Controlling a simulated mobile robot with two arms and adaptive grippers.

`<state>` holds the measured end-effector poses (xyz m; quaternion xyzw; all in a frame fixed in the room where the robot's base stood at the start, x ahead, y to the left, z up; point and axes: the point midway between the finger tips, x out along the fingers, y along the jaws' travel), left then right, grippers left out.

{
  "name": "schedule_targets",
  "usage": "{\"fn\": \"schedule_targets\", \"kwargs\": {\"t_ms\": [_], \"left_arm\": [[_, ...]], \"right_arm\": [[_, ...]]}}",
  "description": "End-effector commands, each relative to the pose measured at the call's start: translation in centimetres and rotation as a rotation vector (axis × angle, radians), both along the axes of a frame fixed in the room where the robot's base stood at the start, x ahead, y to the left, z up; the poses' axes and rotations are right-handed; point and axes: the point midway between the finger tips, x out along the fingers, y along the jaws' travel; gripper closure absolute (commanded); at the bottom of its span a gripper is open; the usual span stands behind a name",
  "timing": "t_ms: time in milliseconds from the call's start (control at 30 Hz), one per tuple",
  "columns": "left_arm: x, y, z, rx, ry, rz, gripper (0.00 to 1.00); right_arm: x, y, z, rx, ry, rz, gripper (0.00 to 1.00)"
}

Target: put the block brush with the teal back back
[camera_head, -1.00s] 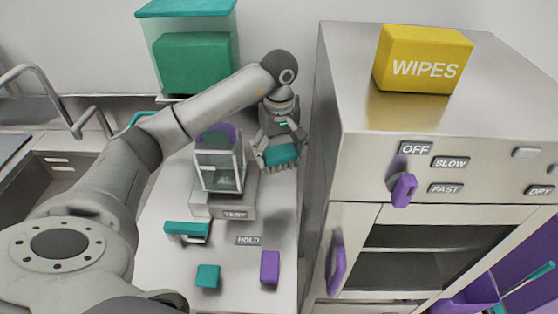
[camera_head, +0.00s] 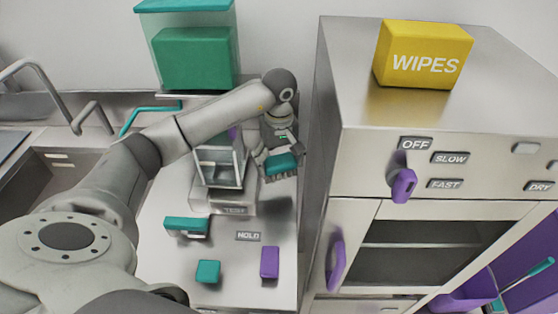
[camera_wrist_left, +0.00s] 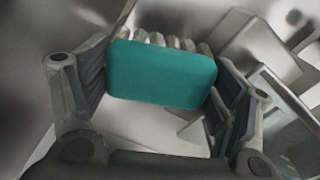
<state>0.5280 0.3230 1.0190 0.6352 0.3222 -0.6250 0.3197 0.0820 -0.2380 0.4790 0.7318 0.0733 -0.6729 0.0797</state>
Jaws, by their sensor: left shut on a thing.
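The block brush with the teal back (camera_head: 281,163) is between the fingers of my left gripper (camera_head: 279,160), over the back right of the counter. In the left wrist view the teal back (camera_wrist_left: 162,76) faces the camera, with pale bristle tufts showing along its far edge. The fingers of my left gripper (camera_wrist_left: 160,92) stand at either side of the brush and grip it. Whether the bristles touch the counter is hard to tell. My right gripper is not in view.
A glass-sided balance with a TEST label (camera_head: 234,210) stands just left of the brush. The steel cabinet (camera_head: 335,130) rises close on the right. A teal-handled item (camera_head: 186,225), a HOLD label (camera_head: 248,236), a teal block (camera_head: 208,271) and a purple block (camera_head: 270,262) lie in front.

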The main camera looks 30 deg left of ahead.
Motion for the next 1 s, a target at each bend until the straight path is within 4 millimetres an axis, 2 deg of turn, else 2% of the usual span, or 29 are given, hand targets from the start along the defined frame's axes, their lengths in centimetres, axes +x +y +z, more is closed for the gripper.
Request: {"fn": "schedule_targets", "kwargs": {"t_ms": [100,133,267,667,867,900,1000], "left_arm": [[0.0,0.0,0.0,-0.001,-0.001,0.000,0.49],[0.0,0.0,0.0,0.000,0.000,0.000,0.15],[0.0,0.0,0.0,0.000,0.000,0.000,0.00],[0.0,0.0,0.1,-0.001,0.001,0.000,0.00],[-0.1,0.0,1.7,-0.001,0.002,0.000,0.00],[0.1,0.0,1.9,0.000,-0.004,0.000,0.00],[0.1,0.0,3.8,0.001,-0.007,0.000,0.00]], "right_arm": [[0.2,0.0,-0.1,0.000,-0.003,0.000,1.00],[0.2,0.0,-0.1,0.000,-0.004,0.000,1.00],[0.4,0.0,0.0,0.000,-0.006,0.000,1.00],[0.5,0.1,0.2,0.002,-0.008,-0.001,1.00],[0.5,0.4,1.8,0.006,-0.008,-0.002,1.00],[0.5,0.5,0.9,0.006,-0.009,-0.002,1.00],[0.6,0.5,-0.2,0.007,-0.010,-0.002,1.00]]}}
